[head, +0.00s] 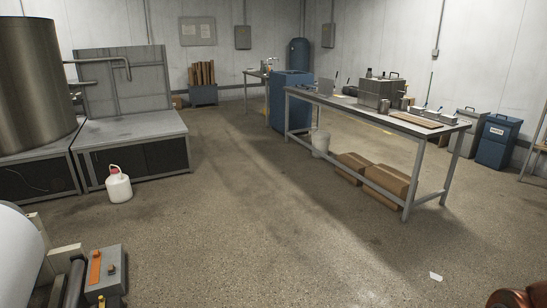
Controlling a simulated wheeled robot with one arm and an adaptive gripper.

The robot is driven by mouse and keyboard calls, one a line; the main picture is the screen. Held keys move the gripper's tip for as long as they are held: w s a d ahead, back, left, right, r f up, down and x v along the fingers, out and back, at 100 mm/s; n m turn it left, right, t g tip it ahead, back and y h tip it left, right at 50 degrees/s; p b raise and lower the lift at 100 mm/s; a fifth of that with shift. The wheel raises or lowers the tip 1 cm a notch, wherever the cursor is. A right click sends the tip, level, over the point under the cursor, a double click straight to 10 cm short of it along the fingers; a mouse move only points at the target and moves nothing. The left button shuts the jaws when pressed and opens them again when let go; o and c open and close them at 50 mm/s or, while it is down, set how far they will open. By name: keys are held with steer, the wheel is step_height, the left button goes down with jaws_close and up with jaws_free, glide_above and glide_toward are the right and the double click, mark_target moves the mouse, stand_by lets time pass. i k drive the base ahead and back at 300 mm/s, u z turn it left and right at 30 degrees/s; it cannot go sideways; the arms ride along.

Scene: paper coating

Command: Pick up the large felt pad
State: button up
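I cannot make out a large felt pad for certain. A flat brown piece (416,119) lies on the right end of the long workbench (452,127), but it is too small to tell what it is. A small white scrap (436,276) lies on the floor at the lower right; its material is unclear. My gripper is not in view.
The bench holds a metal box (379,94); cardboard boxes (387,181) sit below. A white jug (118,186) stands on the floor near the left platform (130,127). A white roll (18,262) fills the lower left corner. The middle floor is clear.

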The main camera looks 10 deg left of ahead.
mark_target(111, 269)
steer(key=u, duration=0.15)
steer(key=i, duration=2.1)
steer(key=u, duration=0.45)
steer(key=i, duration=1.85)
steer(key=u, duration=0.8)
steer(key=i, duration=1.55)
steer(key=u, duration=2.05)
steer(key=i, duration=0.95)
steer(key=u, duration=1.25)
steer(key=i, duration=1.15)
steer(key=u, duration=0.25)
